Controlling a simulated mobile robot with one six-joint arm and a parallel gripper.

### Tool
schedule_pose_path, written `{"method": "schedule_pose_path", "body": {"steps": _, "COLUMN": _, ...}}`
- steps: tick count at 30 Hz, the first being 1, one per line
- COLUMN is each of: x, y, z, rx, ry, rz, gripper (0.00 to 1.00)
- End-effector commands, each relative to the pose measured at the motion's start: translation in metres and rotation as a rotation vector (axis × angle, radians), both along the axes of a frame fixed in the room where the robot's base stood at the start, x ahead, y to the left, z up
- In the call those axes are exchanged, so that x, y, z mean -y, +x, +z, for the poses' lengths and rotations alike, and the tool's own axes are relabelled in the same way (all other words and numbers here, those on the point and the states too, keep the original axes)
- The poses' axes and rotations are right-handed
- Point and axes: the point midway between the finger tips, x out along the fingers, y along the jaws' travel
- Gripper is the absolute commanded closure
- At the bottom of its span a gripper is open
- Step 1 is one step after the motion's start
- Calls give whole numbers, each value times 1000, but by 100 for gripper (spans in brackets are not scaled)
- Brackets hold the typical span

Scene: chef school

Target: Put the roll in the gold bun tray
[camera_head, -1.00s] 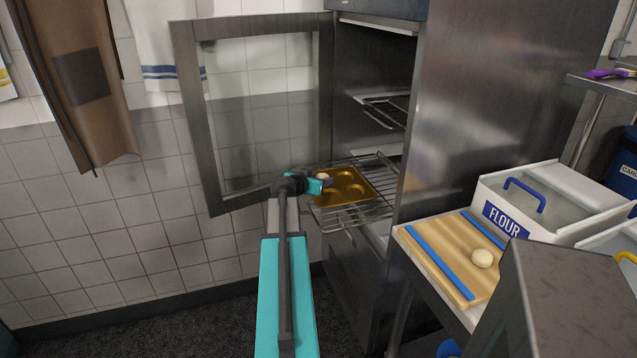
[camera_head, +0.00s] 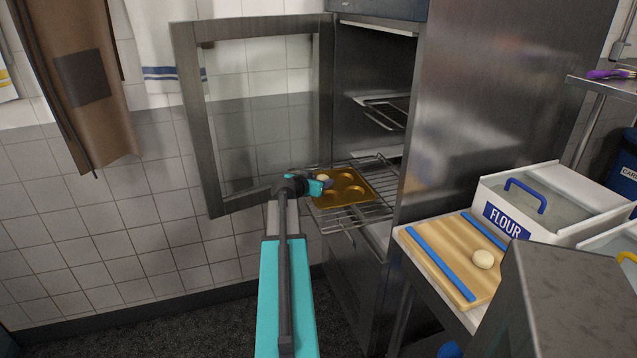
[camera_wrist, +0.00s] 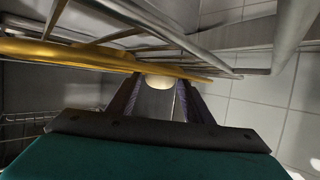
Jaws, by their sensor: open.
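The gold bun tray (camera_head: 357,193) with round hollows lies on a pulled-out wire rack of the open oven. My gripper (camera_head: 325,181) is at the tray's left end, with its jaws open. A pale roll (camera_head: 323,177) shows at the fingertips there, over the tray's left end. In the wrist view the roll (camera_wrist: 160,82) sits between and just beyond the tips of my two spread fingers (camera_wrist: 161,95), close to the tray's edge (camera_wrist: 75,54). I cannot tell whether it rests in a hollow. A second pale dough ball (camera_head: 482,259) lies on the wooden board.
The oven's glass door (camera_head: 196,120) stands open behind and left of my arm. The wire rack (camera_head: 372,212) sticks out around the tray. The wooden board (camera_head: 440,258) and a flour bin (camera_head: 500,218) stand on the counter at right. Floor is free at lower left.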

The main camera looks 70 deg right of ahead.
Motion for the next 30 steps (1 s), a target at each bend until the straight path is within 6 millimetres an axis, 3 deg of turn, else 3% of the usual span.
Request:
{"method": "schedule_pose_path", "body": {"steps": 1, "x": -3, "y": -3, "z": -12, "rx": -3, "ry": 26, "rz": -12, "gripper": 46}}
{"method": "schedule_pose_path", "body": {"steps": 9, "x": -3, "y": -3, "z": 0, "rx": -3, "ry": 25, "rz": -13, "gripper": 46}}
{"method": "schedule_pose_path", "body": {"steps": 30, "x": -81, "y": 7, "z": 34, "rx": 0, "ry": 13, "rz": -8, "gripper": 46}}
